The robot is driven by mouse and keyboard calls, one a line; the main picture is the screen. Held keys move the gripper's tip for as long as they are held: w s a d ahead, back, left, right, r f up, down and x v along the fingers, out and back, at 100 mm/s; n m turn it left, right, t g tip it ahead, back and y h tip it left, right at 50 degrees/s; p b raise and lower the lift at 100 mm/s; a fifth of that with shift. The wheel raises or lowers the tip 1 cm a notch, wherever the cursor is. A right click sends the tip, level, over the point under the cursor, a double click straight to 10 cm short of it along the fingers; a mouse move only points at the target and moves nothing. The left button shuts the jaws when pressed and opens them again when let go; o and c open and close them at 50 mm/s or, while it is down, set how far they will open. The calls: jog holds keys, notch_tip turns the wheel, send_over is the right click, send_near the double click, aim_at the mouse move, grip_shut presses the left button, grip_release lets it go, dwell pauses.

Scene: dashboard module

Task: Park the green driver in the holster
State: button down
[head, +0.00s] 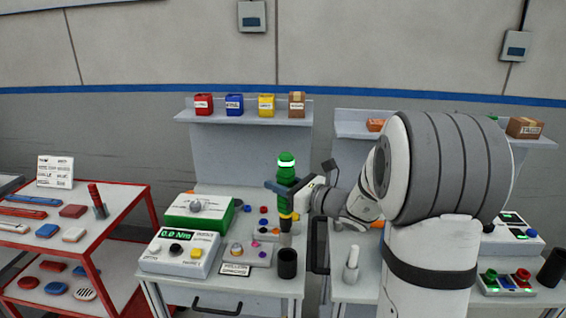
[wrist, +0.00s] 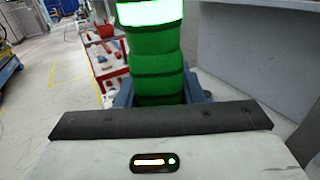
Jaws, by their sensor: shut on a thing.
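The green driver (head: 286,162) is upright in the head view, with a glowing band near its top and a dark lower end. My gripper (head: 287,188) is shut around its body; the driver also fills the middle of the wrist view (wrist: 155,62). A black cup-like holder (head: 287,264), which looks like the holster, stands at the front right of the workbench (head: 215,290). In the head view the driver's lower end appears just above this cup's mouth. I cannot tell how well they line up in depth.
Left of the cup are a small fixture plate (head: 248,254) with a label, a torque readout box (head: 180,252) and a green-sided box (head: 199,211). A shelf (head: 242,118) with small coloured bins is behind. A red cart (head: 128,212) stands at left.

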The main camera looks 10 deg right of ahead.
aim_at(283, 219)
jog(key=shift+d+r+p, duration=0.25)
jog(key=shift+r+p, duration=0.8)
jog(key=shift+p, duration=1.05)
jog(key=shift+s+f+b, duration=0.1)
jog(key=shift+f+b, duration=0.1)
jog(key=shift+b, duration=0.1)
notch_tip(283, 219, down, 12)
jog(key=b, duration=1)
jog(key=shift+r+b, duration=0.2)
jog(key=shift+b, duration=0.1)
jog(key=shift+f+b, duration=0.65)
jog(key=shift+b, duration=0.1)
jog(key=c, duration=0.9)
grip_release()
jog(key=shift+s, duration=0.1)
